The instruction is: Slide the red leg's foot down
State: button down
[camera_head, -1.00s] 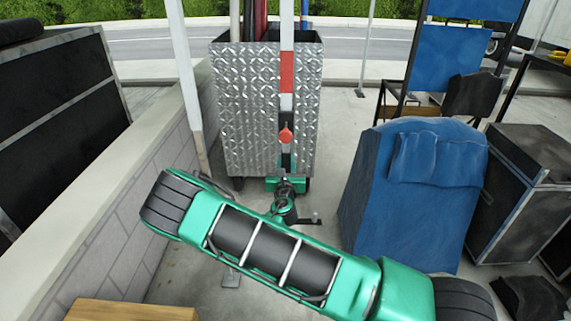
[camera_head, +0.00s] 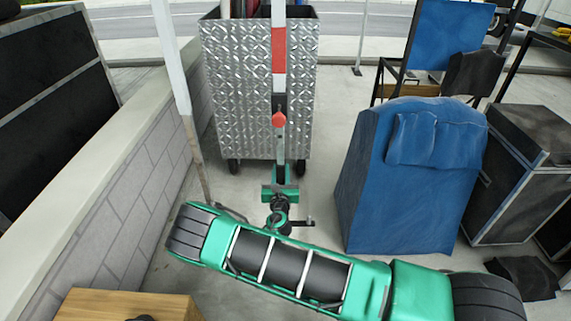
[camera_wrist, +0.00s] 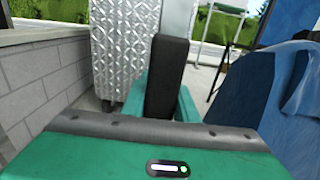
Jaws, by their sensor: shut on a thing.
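The red leg (camera_head: 279,63) is a straight pole with red, white and black bands and a red knob (camera_head: 279,120). It stands nearly upright in front of the metal cart. Below the knob a plain grey lower section, the foot (camera_head: 281,145), runs down into my gripper (camera_head: 281,174). My gripper is shut on this foot. In the wrist view the grey pole (camera_wrist: 179,18) rises behind a dark finger pad (camera_wrist: 166,75), which hides the grip itself. The foot's bottom end is hidden behind my gripper.
A diamond-plate cart (camera_head: 236,90) on wheels stands behind the leg, holding poles. A white post (camera_head: 170,60) leans near the block wall (camera_head: 130,200) at left. A blue-covered object (camera_head: 400,190) and black cases (camera_head: 535,185) stand at right. A wooden box (camera_head: 90,306) is at lower left.

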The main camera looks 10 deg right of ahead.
jog(key=shift+a+f, duration=0.1)
jog(key=shift+f, duration=0.15)
jog(key=c, duration=1.4)
grip_release()
jog(key=shift+f, duration=0.1)
jog(key=s, duration=0.3)
jog(key=s+a, duration=0.1)
jog(key=s, duration=0.6)
jog(key=shift+s+a, duration=0.25)
jog(key=shift+a, duration=0.05)
